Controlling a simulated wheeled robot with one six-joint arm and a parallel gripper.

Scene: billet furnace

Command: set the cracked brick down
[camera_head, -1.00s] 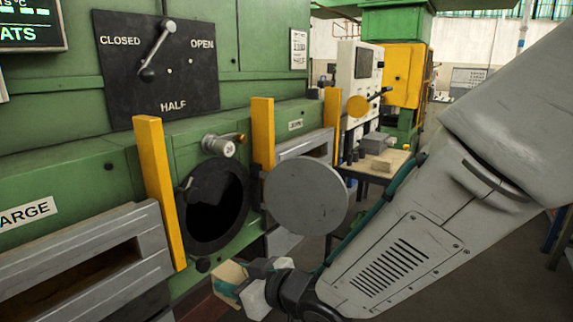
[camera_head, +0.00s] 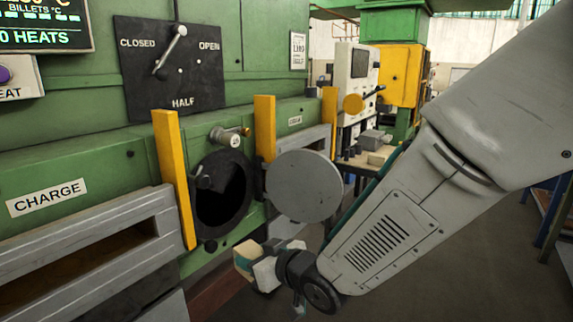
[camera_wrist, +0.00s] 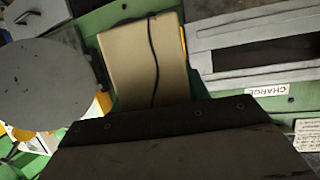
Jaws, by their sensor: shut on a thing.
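The cracked brick (camera_wrist: 140,55) is a tan block with a dark wavy crack down its face in the wrist view. It is held in my gripper (camera_wrist: 160,112), whose dark body covers the lower part of that view. In the head view my gripper (camera_head: 258,264) is low in the middle. The brick's pale end (camera_head: 245,253) sticks out from it to the left. The brick is in the air, in front of and below the round open port. Its far side and the finger contacts are hidden.
The green furnace front has a dark round port (camera_head: 222,197) with its grey disc door (camera_head: 303,187) swung aside. Yellow posts (camera_head: 174,180) stand out beside it. A charge slot (camera_head: 80,265) is at left. A bench (camera_head: 353,163) with a pale block (camera_head: 381,156) stands behind my arm.

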